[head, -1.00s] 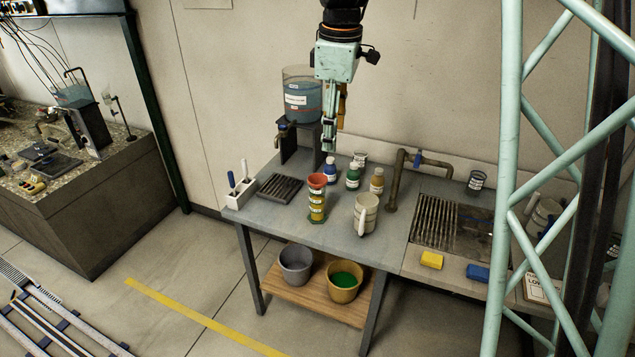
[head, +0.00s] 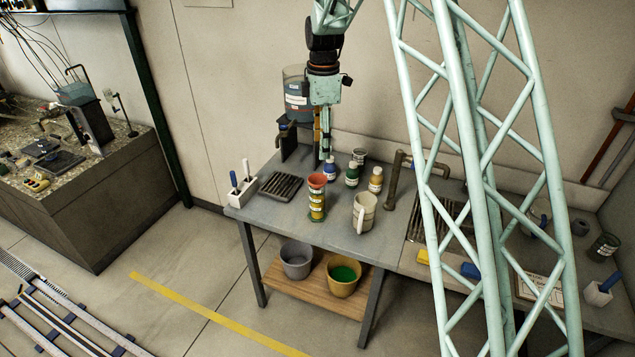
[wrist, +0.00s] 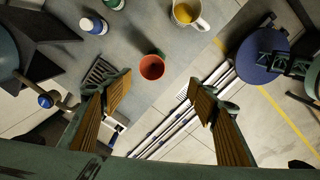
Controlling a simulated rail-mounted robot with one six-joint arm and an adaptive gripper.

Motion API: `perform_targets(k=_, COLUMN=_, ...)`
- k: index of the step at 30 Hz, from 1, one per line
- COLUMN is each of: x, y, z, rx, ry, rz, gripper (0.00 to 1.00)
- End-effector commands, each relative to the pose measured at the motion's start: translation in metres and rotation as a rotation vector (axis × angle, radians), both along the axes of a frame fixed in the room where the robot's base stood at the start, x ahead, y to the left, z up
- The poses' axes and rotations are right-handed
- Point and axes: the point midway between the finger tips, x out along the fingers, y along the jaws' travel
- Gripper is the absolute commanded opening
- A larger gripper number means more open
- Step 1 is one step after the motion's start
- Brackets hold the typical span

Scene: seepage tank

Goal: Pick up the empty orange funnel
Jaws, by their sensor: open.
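The orange funnel (head: 317,180) sits upright on top of a banded yellow and green column on the grey table. In the wrist view its round orange mouth (wrist: 152,67) faces me and shows no filling. My gripper (head: 324,152) hangs pointing down above the table, behind the funnel and higher than it. In the wrist view my gripper (wrist: 160,92) has its two brown-padded fingers wide apart with nothing between them. The funnel's mouth lies a little beyond the gap between the fingertips. The funnel's lower part is hidden from the wrist.
A pale mug (head: 365,212) stands right of the funnel. A black grate (head: 281,186) and a white holder (head: 243,187) are at left. A water tank (head: 296,92) stands at the back.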

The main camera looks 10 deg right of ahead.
Motion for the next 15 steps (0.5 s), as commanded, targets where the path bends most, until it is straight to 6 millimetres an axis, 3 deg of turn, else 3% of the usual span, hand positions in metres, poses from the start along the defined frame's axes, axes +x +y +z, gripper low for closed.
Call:
perform_targets(k=6, x=0.019, y=-0.001, z=-0.023, rx=-0.001, ry=0.016, rz=0.069, gripper=0.54)
perform_targets(k=15, x=0.026, y=-0.001, z=-0.034, rx=-0.001, ry=0.021, rz=0.100, gripper=0.54)
